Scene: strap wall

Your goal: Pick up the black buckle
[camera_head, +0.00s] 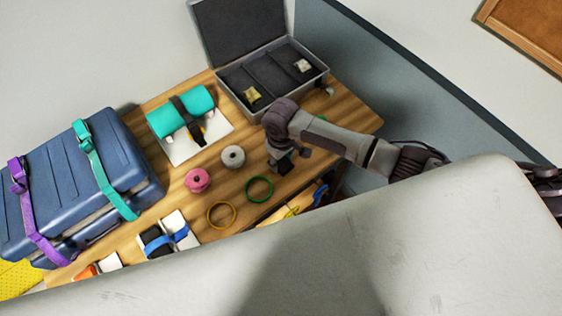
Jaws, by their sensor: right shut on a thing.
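My right gripper (283,163) points down over the wooden table, right of the grey spool and just above the green ring in the picture. It is shut on a small dark thing, the black buckle (286,168), which shows only partly between the fingers. I cannot tell whether the buckle is clear of the table top. My left gripper is not in view.
An open grey case (262,105) stands behind. A teal roll with a black strap (182,110), a grey spool (233,157), a pink spool (198,180), a green ring (259,189) and a yellow ring (221,215) lie nearby. A blue suitcase (75,185) fills the left.

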